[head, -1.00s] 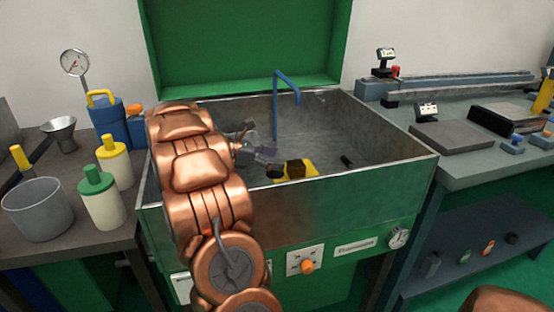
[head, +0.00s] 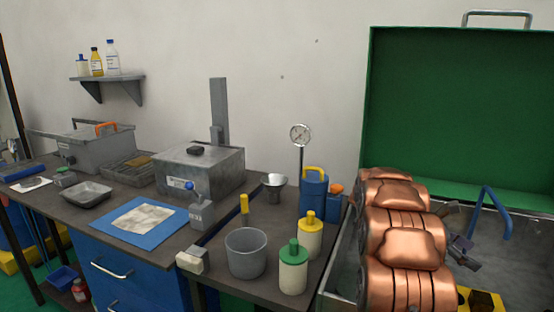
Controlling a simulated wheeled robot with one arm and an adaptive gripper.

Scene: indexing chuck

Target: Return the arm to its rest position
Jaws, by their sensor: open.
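My copper-coloured arm stands at the right of the head view, in front of the metal basin (head: 346,262). My gripper (head: 466,252) shows as dark grey parts beside the arm, over the basin; its fingertips are small and partly hidden by the arm. Nothing shows between its fingers. A yellow piece with a dark block (head: 482,299) on it lies in the basin below, cut by the frame edge. The blue curved spout (head: 489,205) rises behind the gripper.
The raised green lid (head: 450,100) stands behind the basin. Left of the arm, a bench holds a grey pot (head: 246,253), a green-capped bottle (head: 293,270), a yellow-capped bottle (head: 310,238), a blue can (head: 313,195) and a dial gauge (head: 301,135). A blue mat (head: 120,236) lies further left.

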